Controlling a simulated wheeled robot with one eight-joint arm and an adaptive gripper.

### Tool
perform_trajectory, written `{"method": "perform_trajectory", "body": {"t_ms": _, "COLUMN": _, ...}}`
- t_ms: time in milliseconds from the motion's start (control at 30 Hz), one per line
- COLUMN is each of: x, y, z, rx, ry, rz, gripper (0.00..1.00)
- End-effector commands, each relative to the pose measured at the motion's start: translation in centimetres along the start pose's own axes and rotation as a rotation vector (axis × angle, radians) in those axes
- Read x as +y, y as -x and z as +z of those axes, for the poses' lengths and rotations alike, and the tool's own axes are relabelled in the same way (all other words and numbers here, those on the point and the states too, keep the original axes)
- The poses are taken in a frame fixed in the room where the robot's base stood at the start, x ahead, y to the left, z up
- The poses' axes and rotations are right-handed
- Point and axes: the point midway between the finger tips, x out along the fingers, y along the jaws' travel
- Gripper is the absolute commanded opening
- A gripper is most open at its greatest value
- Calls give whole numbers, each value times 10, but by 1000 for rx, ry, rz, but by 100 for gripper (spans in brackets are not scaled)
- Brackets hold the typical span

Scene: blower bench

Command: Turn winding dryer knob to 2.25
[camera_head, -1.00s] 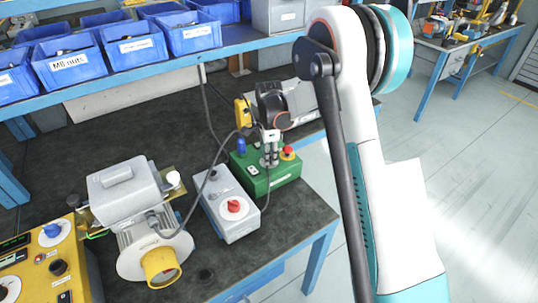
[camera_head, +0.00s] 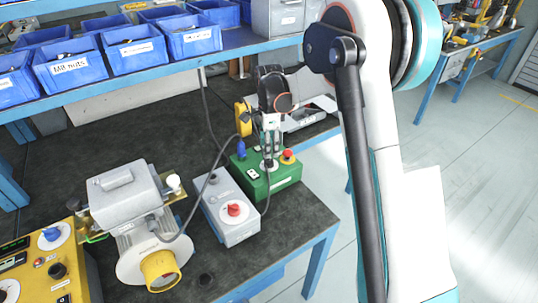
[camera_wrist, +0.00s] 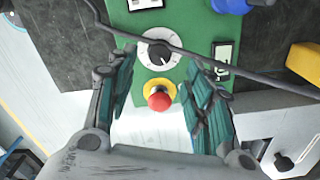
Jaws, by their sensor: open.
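A green box (camera_head: 277,180) stands near the right end of the bench, with a red mushroom button (camera_head: 288,155) on a yellow base on its top. In the wrist view the green box (camera_wrist: 180,45) carries a dark knob (camera_wrist: 158,50) with a white pointer line on a white dial. The scale is too small to read. The box's label is not legible, so I cannot confirm that it is the winding dryer. My gripper (camera_head: 270,148) is above the box, pointing down. In the wrist view its open fingers (camera_wrist: 164,85) flank the red button (camera_wrist: 159,97), with the knob just beyond it.
A grey box with a red knob (camera_head: 233,210) stands left of the green box. A dark cable (camera_wrist: 190,57) crosses near the dial. A blue plug (camera_head: 241,150) and a yellow object (camera_head: 243,118) are close behind. A motor-like unit (camera_head: 125,195) stands further left.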

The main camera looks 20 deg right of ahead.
Motion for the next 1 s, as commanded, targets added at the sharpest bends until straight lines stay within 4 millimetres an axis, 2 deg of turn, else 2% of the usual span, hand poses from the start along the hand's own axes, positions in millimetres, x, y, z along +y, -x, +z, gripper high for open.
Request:
{"method": "perform_trajectory", "body": {"t_ms": 100, "x": 0, "y": 24, "z": 0, "rx": 0, "ry": 0, "rz": 0, "gripper": 47}}
{"method": "perform_trajectory", "body": {"t_ms": 300, "x": 0, "y": 49, "z": 0, "rx": 0, "ry": 0, "rz": 0, "gripper": 47}}
{"method": "perform_trajectory", "body": {"t_ms": 467, "x": 0, "y": 57, "z": 0, "rx": 0, "ry": 0, "rz": 0, "gripper": 47}}
{"method": "perform_trajectory", "body": {"t_ms": 800, "x": 1, "y": 59, "z": 0, "rx": 0, "ry": 6, "rz": -3, "gripper": 47}}
{"method": "perform_trajectory", "body": {"t_ms": 867, "x": 4, "y": 64, "z": 0, "rx": 0, "ry": 23, "rz": -9, "gripper": 47}}
{"method": "perform_trajectory", "body": {"t_ms": 1000, "x": 24, "y": 88, "z": -1, "rx": 1, "ry": 121, "rz": -48, "gripper": 47}}
